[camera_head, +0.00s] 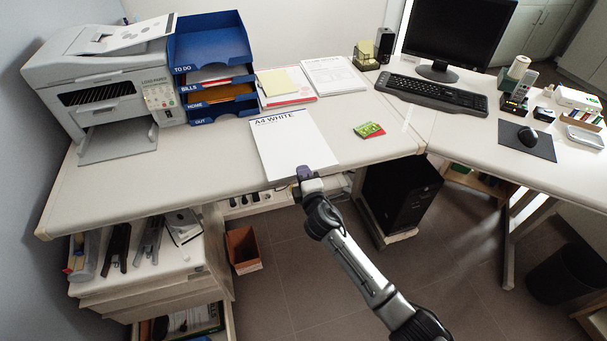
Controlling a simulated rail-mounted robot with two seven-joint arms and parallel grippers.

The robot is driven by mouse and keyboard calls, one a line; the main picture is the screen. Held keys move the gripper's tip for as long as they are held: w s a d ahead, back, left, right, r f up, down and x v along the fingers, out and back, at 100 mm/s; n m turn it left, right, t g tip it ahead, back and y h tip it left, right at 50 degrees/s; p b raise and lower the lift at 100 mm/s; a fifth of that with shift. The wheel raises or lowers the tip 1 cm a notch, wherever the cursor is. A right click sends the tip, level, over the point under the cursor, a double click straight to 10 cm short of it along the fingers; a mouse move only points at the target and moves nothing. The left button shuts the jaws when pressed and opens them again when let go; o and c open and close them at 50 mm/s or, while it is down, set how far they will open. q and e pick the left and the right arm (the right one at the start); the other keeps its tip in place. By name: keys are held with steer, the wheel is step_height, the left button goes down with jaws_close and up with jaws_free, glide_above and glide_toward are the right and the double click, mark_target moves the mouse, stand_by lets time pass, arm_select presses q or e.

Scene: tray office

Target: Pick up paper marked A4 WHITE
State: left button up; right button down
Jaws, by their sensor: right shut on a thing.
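The paper marked A4 WHITE (288,143) is a white stack with a dark blue band along its far edge. It lies on the desk in front of the blue trays and reaches close to the desk's front edge. My right gripper (304,172) is at the near edge of the paper, shut on it. The fingertips are small and partly hidden by the gripper's own body. My left gripper does not show.
A blue tray tower (212,48) and a printer (105,80) stand at the back left. Another white paper (333,75) and a keyboard (432,93) lie behind. A small green and red packet (369,130) lies right of the paper.

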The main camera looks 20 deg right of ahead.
steer(key=s+r+p, duration=0.5)
steer(key=s+p, duration=0.5)
steer(key=s, duration=0.4)
steer(key=shift+a, duration=0.35)
steer(key=shift+r, duration=0.1)
